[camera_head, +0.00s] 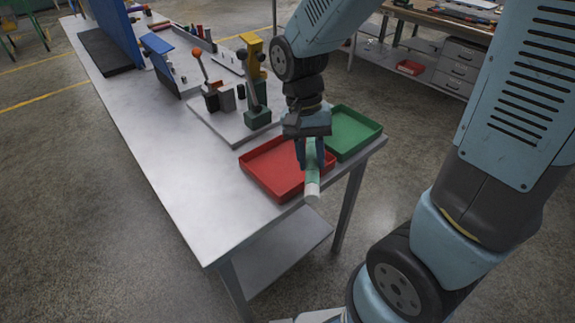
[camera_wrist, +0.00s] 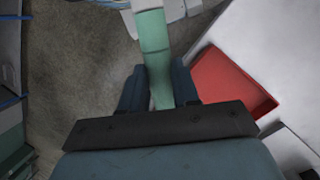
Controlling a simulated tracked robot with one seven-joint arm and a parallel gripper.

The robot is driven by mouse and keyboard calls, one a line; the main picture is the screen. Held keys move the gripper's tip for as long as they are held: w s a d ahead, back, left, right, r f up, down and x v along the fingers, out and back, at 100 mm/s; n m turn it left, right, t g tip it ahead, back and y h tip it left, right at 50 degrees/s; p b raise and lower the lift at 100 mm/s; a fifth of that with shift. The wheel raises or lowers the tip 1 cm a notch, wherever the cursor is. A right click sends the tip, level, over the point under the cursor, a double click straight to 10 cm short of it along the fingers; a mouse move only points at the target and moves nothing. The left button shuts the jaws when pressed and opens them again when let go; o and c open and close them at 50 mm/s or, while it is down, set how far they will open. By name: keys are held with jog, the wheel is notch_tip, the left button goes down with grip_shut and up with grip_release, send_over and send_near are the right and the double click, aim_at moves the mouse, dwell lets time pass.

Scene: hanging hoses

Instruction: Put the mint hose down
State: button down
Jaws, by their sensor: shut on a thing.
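The mint hose (camera_head: 312,172) is a short pale green tube with a white lower end. My gripper (camera_head: 310,158) is shut on it and holds it near the front edge of the metal table, in front of the red tray (camera_head: 262,182) in the head view. In the wrist view the hose (camera_wrist: 153,45) runs up from between the fingers of my gripper (camera_wrist: 158,88), and the red tray (camera_wrist: 225,85) lies to its right. I cannot tell how high the hose is above the tray's rim. The part of the hose inside the fingers is partly hidden.
A green tray (camera_head: 352,133) stands beside the red tray at the table's right end. The near left part of the table (camera_head: 180,180) is clear.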

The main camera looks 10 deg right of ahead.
jog(key=w+a+f, duration=0.2)
jog(key=w+f, duration=0.2)
jog(key=w, duration=0.4)
send_over(287, 172)
jog(key=f, duration=0.5)
jog(key=shift+w+f, duration=0.25)
jog(key=shift+w, duration=0.05)
jog(key=shift+w+a+f, duration=0.1)
jog(key=shift+w+f, duration=0.05)
jog(key=shift+f, duration=1.6)
jog(key=c, duration=0.8)
grip_release()
jog(key=shift+f, duration=0.1)
jog(key=shift+a, duration=0.1)
